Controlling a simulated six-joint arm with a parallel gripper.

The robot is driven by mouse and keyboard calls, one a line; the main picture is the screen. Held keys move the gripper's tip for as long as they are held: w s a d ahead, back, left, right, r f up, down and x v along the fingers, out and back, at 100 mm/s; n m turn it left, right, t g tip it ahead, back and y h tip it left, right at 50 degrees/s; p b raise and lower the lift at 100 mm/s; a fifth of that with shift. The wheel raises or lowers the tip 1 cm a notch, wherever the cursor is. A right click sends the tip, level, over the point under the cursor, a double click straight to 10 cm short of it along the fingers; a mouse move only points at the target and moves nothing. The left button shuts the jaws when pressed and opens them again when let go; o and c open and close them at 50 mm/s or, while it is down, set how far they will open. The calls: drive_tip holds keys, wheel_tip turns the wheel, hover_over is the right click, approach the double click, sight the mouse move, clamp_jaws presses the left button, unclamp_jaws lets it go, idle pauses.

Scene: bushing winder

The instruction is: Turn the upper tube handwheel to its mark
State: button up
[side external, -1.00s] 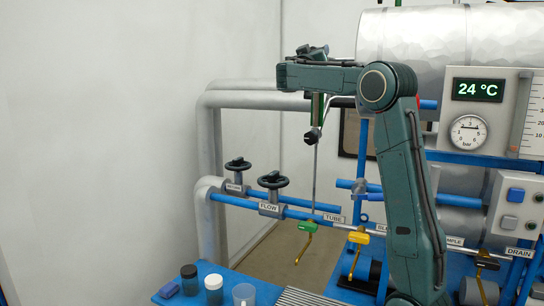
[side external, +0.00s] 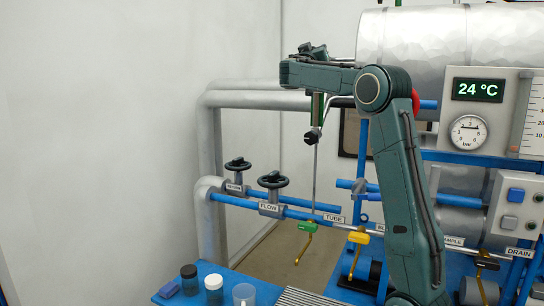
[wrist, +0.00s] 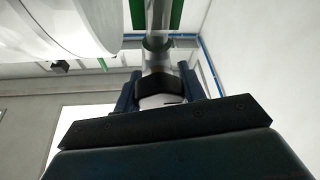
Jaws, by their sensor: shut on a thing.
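In the wrist view my gripper (wrist: 159,82) has a finger on each side of the dark upper tube handwheel (wrist: 158,88) and is shut on it. A pale hub and a clear tube (wrist: 158,18) with green strips beside it lie beyond the wheel. In the side external view the green-edged sight tube (side external: 316,106) stands upright behind my forearm, with a dark knob (side external: 313,134) at its lower end. My forearm hides the upper handwheel and most of my gripper there. I cannot make out the wheel's mark in either view.
A large metal tank (side external: 440,35) stands right of the tube. A thick grey pipe (side external: 255,99) runs behind. Small jars (side external: 214,288) stand on the blue bench. The left side is free.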

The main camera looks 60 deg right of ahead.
drive_tip(key=shift+m, duration=0.3)
drive_tip(key=shift+s+m+g, duration=0.1)
drive_tip(key=shift+m+g, duration=0.8)
drive_tip(key=shift+m, duration=0.65)
drive_tip(key=shift+s+m+g, duration=0.1)
drive_tip(key=shift+m+g, duration=0.8)
drive_tip(key=shift+m, duration=0.65)
drive_tip(key=o, duration=1)
drive_tip(key=shift+c, duration=0.2)
drive_tip(key=v, duration=1.2)
drive_tip(key=shift+d+f, duration=0.1)
